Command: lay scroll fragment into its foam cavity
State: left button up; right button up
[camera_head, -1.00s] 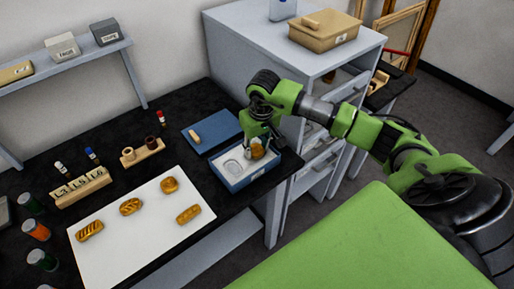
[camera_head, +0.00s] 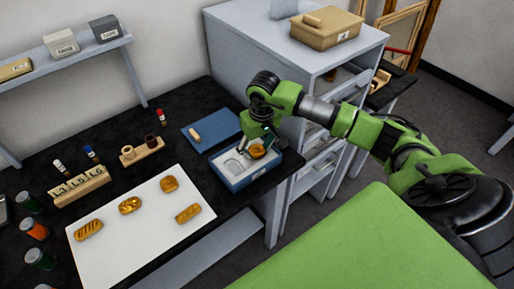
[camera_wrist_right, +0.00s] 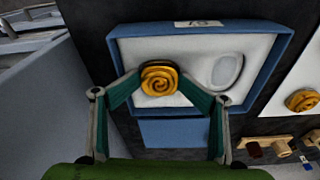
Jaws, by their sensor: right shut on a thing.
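My right gripper (camera_head: 257,146) is shut on a gold spiral scroll fragment (camera_head: 257,151) over the right part of an open blue box (camera_head: 236,187). In the right wrist view the fingertips (camera_wrist_right: 160,80) grip the fragment (camera_wrist_right: 159,77) from both sides, its spiral face toward the camera. White foam (camera_wrist_right: 200,50) lines the box. A rounded empty cavity (camera_wrist_right: 227,71) shows beside the fragment; it also shows in the head view (camera_head: 233,166). The fragment hides the foam beneath it, and I cannot tell whether it touches the foam. My left gripper is not in view.
Several other gold fragments lie on a white mat (camera_head: 110,245) at the left. The blue lid (camera_head: 213,130) lies behind the box. A grey cabinet (camera_head: 265,40) stands close behind my right arm. Jars (camera_head: 34,229) line the left edge.

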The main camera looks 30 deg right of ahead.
aim_at(259, 152)
jog(key=shift+s+f, duration=0.15)
jog(key=shift+f, duration=0.1)
jog(key=shift+r+p, duration=0.45)
jog(key=shift+p, duration=0.05)
jog(key=shift+r+p, duration=0.4)
jog(key=shift+p, duration=0.1)
notch_tip(259, 152, up, 12)
jog(key=s+b, duration=0.1)
jog(key=b, duration=0.3)
jog(key=shift+s+f, duration=0.1)
jog(key=shift+f, duration=0.05)
